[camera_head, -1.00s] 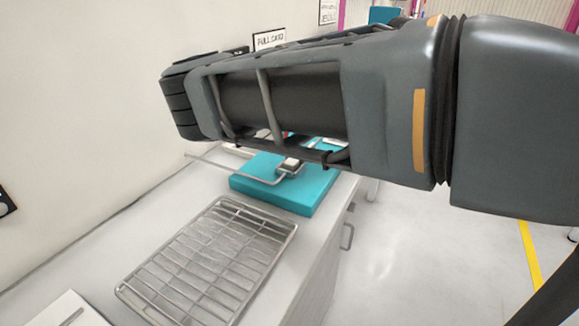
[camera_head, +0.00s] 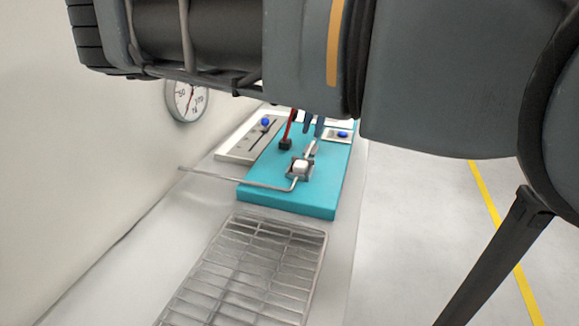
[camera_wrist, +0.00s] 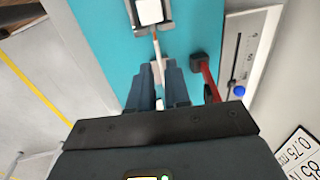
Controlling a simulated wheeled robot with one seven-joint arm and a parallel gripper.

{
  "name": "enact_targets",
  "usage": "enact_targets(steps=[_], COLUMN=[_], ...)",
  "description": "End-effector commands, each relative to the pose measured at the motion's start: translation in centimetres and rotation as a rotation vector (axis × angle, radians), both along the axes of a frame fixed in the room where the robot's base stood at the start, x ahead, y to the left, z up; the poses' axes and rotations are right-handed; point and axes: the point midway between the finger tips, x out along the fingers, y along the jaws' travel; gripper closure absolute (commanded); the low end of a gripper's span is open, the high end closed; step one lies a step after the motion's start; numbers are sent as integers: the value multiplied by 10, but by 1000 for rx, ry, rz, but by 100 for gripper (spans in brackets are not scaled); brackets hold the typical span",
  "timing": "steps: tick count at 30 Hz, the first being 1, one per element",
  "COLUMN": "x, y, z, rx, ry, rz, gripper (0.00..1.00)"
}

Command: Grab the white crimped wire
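A white block in a grey metal clamp (camera_head: 299,168) sits on the teal board (camera_head: 260,196). A thin white piece with a copper-coloured stretch, seemingly the white crimped wire (camera_wrist: 157,72), runs from the clamp between my fingers; its far end is hidden. It also shows in the head view (camera_head: 310,149). My gripper (camera_wrist: 159,75) points down over the board, its two blue-grey fingers (camera_head: 313,128) on either side of the white piece with little gap. I cannot tell whether they press on it.
A red lever on a black base (camera_head: 286,143) stands close beside my fingers. A slider panel with a blue knob (camera_head: 265,123) lies beyond. A bent metal rod (camera_head: 235,180) crosses the board's near left side. A wire rack (camera_head: 250,265) lies in front; a round gauge (camera_head: 187,97) hangs on the wall.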

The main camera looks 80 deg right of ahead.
Motion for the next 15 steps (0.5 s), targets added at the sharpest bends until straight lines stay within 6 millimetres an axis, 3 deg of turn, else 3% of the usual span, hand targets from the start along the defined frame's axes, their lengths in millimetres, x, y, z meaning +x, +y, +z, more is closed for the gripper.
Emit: enact_targets(steps=[15], x=[9], y=[5], z=[-62], rx=[2], ry=[1], rz=[-1], gripper=[83])
